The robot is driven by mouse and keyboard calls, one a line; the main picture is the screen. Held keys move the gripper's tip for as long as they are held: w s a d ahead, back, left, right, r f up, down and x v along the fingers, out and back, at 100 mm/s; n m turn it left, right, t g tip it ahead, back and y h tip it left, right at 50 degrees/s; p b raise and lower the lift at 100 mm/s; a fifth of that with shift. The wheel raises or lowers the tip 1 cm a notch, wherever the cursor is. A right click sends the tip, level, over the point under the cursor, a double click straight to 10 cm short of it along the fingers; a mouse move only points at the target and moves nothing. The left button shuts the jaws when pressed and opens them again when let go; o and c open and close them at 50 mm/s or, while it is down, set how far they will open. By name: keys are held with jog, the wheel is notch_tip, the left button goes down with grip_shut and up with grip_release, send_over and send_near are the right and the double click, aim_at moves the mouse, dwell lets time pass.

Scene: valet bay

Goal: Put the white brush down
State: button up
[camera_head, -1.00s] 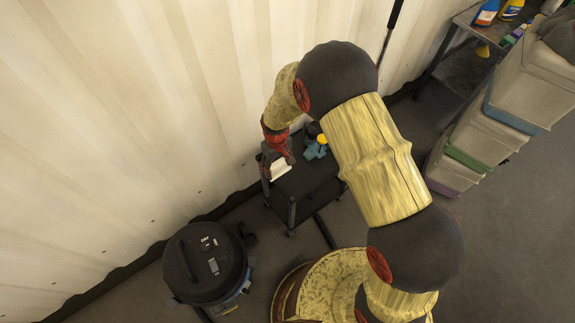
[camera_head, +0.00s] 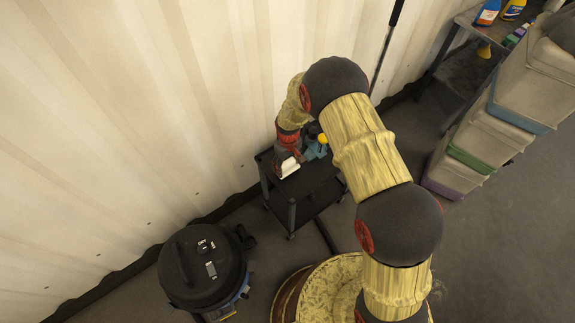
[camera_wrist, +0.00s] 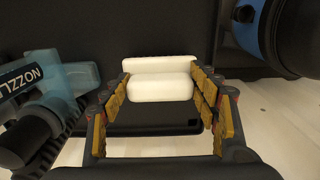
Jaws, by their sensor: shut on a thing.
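The white brush (camera_head: 287,167) is at my gripper (camera_head: 288,158), over the top of the small black cart (camera_head: 312,190). In the wrist view the white brush (camera_wrist: 158,84) lies between the yellow-padded fingers of my gripper (camera_wrist: 162,105), which is shut on it. A dark strip shows along its far edge. The cart's black top (camera_wrist: 150,122) shows behind and below the brush. I cannot tell whether the brush touches the top.
A teal nozzle tool (camera_wrist: 60,90) is close on the left in the wrist view; it is on the cart in the head view (camera_head: 314,150). A black vacuum (camera_head: 203,265) stands on the floor. A pale corrugated wall (camera_head: 130,110) is behind. Stacked bins (camera_head: 490,125) stand at right.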

aim_at(288, 164)
jog(key=shift+f, duration=0.1)
jog(key=o, duration=1)
notch_tip(288, 164, up, 12)
jog(key=p, duration=0.3)
jog(key=shift+r, duration=0.2)
